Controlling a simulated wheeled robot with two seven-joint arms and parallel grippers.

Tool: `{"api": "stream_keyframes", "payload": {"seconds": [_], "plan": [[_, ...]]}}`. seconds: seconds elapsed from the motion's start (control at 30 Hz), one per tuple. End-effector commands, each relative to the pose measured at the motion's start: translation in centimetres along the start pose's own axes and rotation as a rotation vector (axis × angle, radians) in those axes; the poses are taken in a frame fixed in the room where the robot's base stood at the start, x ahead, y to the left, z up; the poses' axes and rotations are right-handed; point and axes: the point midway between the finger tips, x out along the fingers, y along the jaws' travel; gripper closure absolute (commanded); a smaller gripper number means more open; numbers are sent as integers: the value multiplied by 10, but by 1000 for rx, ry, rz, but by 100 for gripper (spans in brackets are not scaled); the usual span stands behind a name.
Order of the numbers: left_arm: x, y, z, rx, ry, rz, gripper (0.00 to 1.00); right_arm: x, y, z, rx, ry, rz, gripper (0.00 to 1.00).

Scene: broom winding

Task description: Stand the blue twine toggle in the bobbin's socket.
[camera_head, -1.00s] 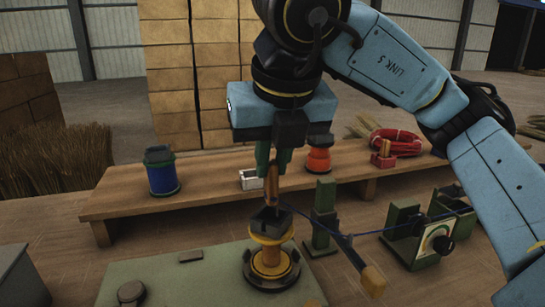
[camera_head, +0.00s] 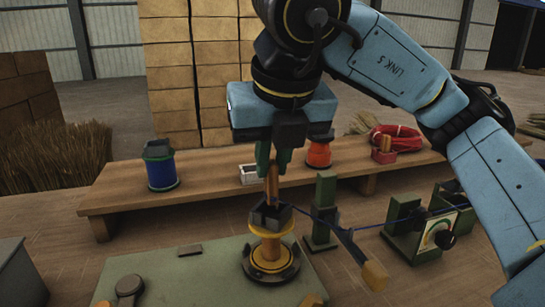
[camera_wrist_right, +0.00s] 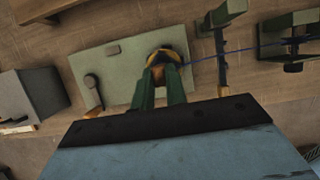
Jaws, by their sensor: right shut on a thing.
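The toggle (camera_head: 272,183) is an upright orange-brown wooden peg. My right gripper (camera_head: 272,160), with green fingers pointing down, is shut on its upper part. The bobbin (camera_head: 268,248) stands below, yellow with a dark base, and has a dark block-like socket (camera_head: 268,216) on top. The toggle's lower end meets the socket's top edge in the head view; I cannot tell how deep it sits. Blue twine (camera_head: 400,222) runs from the right toward the socket. My left gripper is not in view.
A dark arm with a yellow end (camera_head: 374,275) stands close right of the bobbin, beside a green post (camera_head: 322,210). A green tensioner with a dial (camera_head: 440,235) stands farther right. A bench (camera_head: 215,188) with several spools is behind. The green plate (camera_head: 190,280) is mostly clear.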

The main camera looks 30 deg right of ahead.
Motion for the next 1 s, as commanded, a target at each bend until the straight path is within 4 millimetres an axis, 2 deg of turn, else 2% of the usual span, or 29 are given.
{"api": "stream_keyframes", "payload": {"seconds": [1.0], "plan": [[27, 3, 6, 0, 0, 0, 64, 29, 0, -12, 0, 0, 0, 100]]}}
